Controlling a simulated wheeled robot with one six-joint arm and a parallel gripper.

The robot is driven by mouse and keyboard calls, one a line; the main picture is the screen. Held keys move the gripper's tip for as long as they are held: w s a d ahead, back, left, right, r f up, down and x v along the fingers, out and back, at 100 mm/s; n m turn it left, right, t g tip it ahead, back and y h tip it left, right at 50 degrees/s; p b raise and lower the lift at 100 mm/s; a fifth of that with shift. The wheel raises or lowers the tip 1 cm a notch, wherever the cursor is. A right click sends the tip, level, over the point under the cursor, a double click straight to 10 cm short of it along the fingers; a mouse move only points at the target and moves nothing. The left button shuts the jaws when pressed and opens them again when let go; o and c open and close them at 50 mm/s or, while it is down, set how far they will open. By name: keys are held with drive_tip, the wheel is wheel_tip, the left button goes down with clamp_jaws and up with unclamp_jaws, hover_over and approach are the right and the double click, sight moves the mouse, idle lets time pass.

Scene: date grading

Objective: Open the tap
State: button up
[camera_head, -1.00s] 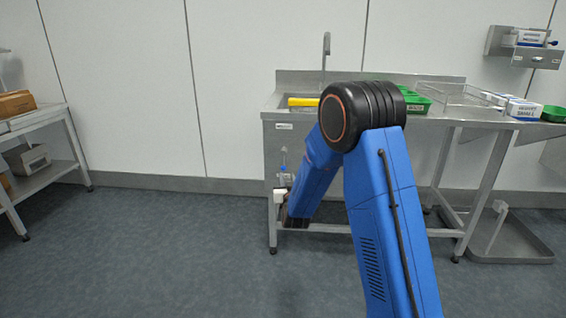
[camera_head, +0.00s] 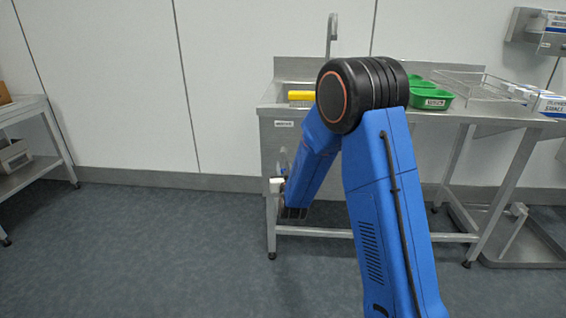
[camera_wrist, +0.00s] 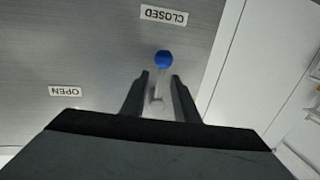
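In the wrist view the tap lever (camera_wrist: 162,60) has a round blue knob and points up toward the CLOSED label (camera_wrist: 164,15). The OPEN label (camera_wrist: 65,91) is on the same steel panel, to the left. My gripper (camera_wrist: 160,80) is open. Its two fingertips lie on either side of the lever's stem, just below the knob in the picture; I cannot tell whether they touch it. In the head view the curved tap spout (camera_head: 332,36) rises behind the sink bench (camera_head: 284,124). My arm hides part of the bench front there.
On the bench are a yellow thing (camera_head: 301,95), green trays (camera_head: 431,98), a clear tray (camera_head: 470,84) and white boxes (camera_head: 548,103). A shelf rack (camera_head: 28,160) stands at left. The floor (camera_head: 140,250) between is clear.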

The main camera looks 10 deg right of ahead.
drive_tip(key=shift+w, duration=0.3)
clamp_jaws()
